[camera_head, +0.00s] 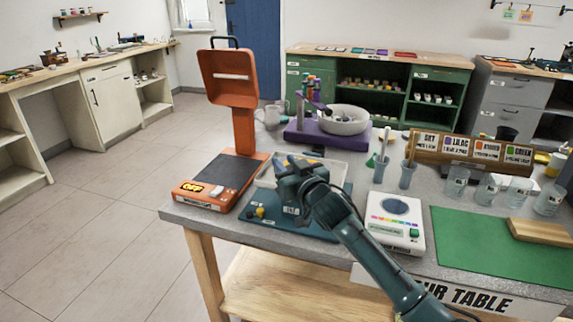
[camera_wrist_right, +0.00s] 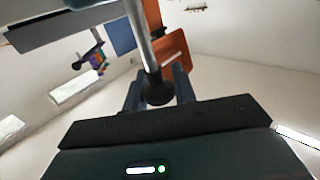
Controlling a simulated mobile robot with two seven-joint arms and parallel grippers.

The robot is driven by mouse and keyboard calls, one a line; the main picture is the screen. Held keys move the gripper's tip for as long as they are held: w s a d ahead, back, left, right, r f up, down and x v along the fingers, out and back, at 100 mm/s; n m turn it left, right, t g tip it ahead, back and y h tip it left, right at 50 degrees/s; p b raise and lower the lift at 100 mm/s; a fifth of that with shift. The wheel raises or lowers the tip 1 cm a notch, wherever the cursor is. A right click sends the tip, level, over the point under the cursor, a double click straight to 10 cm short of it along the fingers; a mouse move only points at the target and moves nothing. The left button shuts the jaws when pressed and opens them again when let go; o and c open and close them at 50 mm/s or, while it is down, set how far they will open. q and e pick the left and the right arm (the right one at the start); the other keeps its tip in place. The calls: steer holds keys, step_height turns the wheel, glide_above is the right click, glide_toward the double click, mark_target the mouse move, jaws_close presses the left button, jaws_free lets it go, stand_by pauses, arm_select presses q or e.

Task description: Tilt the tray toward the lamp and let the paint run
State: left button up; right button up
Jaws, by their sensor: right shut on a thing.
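The pale shallow tray (camera_head: 335,169) sits on a blue tilting stand (camera_head: 262,225) near the table's left end. The orange lamp (camera_head: 243,130) stands just left of it, with a dark bed and a label reading OFF. My right gripper (camera_head: 291,170) is at the tray, covering part of it. In the right wrist view my right gripper (camera_wrist_right: 159,88) is shut on a black knob (camera_wrist_right: 158,93) at the end of a metal rod (camera_wrist_right: 143,40). The paint in the tray is mostly hidden by my gripper. My left gripper is not in view.
A purple stand (camera_head: 326,138) with a white bowl (camera_head: 345,121) is behind the tray. A white scale (camera_head: 396,226) stands right of my arm, beside a green mat (camera_head: 490,245). Several glasses (camera_head: 488,189) and a wooden label rack (camera_head: 470,150) fill the back right.

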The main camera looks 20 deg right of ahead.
jaws_close()
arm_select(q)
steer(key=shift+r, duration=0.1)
arm_select(e)
steer(key=a+n+g+p, duration=0.1)
steer(key=p, duration=0.1)
steer(key=w+p, duration=0.1)
steer(key=p, duration=0.2)
steer(key=shift+w+a+f+n+g+h, duration=0.1)
steer(key=shift+a+f+n+g+h, duration=0.2)
steer(key=shift+a+n+g, duration=0.1)
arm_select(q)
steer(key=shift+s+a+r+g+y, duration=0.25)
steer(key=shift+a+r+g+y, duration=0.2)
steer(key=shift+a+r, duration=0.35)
arm_select(e)
steer(key=o, duration=0.8)
jaws_free()
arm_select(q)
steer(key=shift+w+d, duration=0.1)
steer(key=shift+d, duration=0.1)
arm_select(e)
steer(key=v, duration=1.3)
